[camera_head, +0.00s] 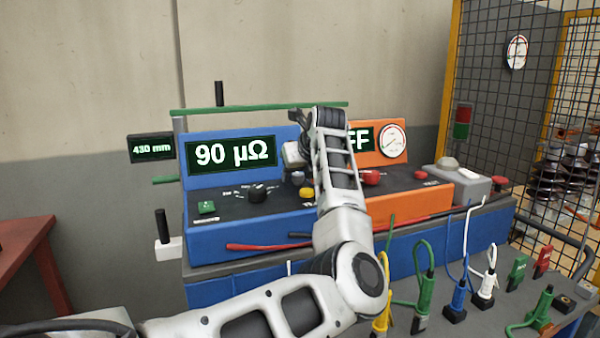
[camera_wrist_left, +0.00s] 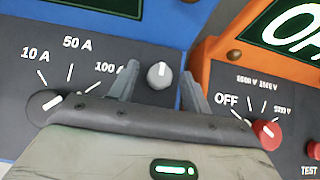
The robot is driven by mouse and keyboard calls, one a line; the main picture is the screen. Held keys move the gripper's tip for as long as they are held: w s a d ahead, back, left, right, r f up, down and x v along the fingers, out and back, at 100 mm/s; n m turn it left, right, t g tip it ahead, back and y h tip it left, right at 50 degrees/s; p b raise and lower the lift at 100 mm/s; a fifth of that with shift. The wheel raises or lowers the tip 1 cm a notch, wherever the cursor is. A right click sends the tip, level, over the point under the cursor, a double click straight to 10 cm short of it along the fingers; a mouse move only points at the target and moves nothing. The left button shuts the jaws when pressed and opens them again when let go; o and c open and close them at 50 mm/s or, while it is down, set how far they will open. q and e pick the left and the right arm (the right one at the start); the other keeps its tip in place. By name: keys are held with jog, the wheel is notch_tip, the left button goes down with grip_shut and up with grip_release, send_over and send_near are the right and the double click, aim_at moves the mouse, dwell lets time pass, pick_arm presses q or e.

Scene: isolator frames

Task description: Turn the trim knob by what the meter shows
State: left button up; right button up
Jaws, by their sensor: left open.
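The meter display (camera_head: 235,153) on the blue instrument reads 90 µΩ. A small grey knob (camera_head: 298,178), likely the trim knob, sits at the right of that instrument's dark panel. In the left wrist view the knob (camera_wrist_left: 160,75) has a white mark pointing roughly up. My left gripper (camera_head: 294,163) is over the panel at this knob. Its two open fingers (camera_wrist_left: 161,86) lie on either side of the knob, with visible gaps; contact is not seen. My right gripper is not in view.
A black selector knob (camera_head: 257,193) with 10 A, 50 A and 100 A marks sits left. The orange instrument (camera_head: 428,208) stands close on the right, with a red knob (camera_wrist_left: 266,134) near my finger. Red and black probes lie in front; several cabled plugs stand lower right.

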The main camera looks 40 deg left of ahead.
pick_arm(q)
jog(key=c, duration=1)
